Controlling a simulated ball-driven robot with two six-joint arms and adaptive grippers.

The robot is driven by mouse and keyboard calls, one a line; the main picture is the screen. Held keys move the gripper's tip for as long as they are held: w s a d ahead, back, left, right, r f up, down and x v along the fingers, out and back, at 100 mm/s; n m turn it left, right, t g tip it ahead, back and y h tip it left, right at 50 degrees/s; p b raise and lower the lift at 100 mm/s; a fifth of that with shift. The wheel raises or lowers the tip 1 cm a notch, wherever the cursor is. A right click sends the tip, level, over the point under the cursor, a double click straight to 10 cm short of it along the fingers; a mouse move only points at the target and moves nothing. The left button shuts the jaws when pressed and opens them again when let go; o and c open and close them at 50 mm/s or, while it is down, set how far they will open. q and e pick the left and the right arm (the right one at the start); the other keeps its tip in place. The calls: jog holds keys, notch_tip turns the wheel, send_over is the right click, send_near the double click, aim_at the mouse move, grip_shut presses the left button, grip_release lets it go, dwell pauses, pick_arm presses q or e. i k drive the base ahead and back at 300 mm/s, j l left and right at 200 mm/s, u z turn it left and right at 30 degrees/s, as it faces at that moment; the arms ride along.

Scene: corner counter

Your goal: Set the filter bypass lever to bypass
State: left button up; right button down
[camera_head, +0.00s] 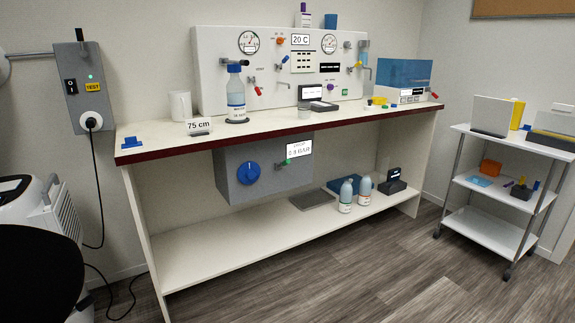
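The white panel (212,75) stands at the back of the counter. A grey box (232,168) under the counter has a blue round knob (248,173) and a green handle (285,162). Neither of my grippers is in view.
The counter (160,140) has a dark red front edge. A white cart (500,187) stands at right. The floor (390,265) in front is clear.

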aim_at(288, 161)
jog(key=i+u, duration=0.15)
jog(key=i, duration=0.35)
jog(key=i+u, duration=0.2)
jog(key=i, duration=0.25)
jog(key=i+l+u, duration=0.15)
jog(key=i, duration=0.35)
jog(key=i+l+u, duration=0.2)
jog(key=i, duration=0.25)
jog(key=i+l+u, duration=0.15)
jog(key=i+l, duration=0.15)
jog(key=i, duration=0.15)
